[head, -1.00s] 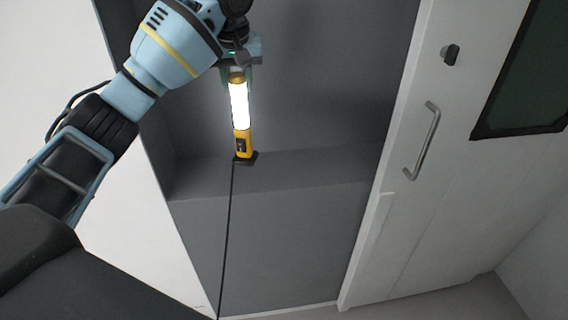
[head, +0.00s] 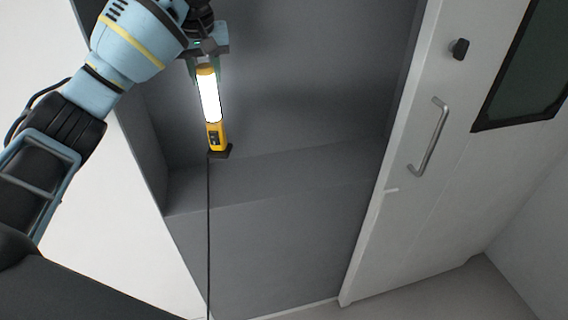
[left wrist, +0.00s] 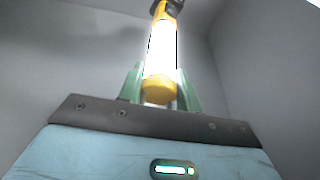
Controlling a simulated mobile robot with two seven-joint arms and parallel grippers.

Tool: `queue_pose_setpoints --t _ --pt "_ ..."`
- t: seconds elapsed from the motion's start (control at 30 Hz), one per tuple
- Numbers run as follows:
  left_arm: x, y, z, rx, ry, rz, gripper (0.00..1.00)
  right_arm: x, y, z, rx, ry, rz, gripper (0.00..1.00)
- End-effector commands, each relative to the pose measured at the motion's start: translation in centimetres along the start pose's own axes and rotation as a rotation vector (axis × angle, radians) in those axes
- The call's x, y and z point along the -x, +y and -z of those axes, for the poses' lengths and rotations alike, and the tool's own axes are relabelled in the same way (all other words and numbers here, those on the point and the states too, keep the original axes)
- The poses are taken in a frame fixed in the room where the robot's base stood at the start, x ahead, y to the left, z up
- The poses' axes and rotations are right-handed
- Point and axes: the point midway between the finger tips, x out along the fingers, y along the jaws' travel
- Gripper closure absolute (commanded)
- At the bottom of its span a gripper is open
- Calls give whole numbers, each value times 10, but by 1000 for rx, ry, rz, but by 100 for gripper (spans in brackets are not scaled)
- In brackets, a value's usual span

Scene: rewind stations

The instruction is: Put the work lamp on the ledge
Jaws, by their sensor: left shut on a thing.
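The work lamp (head: 210,98) is yellow with a lit white tube and a dark foot, and a black cable hangs from its lower end. My left gripper (head: 207,66) is shut on its upper end and holds it nearly upright. The lamp also shows in the left wrist view (left wrist: 162,50), between the green fingers of my left gripper (left wrist: 160,90). The grey ledge (head: 280,176) is the step inside the recess. The lamp's foot appears over the ledge's back left part; I cannot tell whether it touches. My right gripper is out of view.
The recess has a grey side wall (head: 125,120) close to the lamp's left. A white door (head: 425,215) with a metal handle (head: 431,137) and a dark knob stands to the right. The ledge right of the lamp is clear.

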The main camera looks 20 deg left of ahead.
Motion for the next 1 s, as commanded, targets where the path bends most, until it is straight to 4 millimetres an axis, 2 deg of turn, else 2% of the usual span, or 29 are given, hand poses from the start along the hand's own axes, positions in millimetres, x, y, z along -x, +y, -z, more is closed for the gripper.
queue_pose_setpoints --t 0.4,0.73,1.0 --pt "-47 0 -15 -1 0 -2 100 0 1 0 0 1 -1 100" --pt "-57 0 -18 -1 2 -2 100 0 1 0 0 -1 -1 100" --pt "-89 0 -27 0 1 0 100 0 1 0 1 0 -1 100"
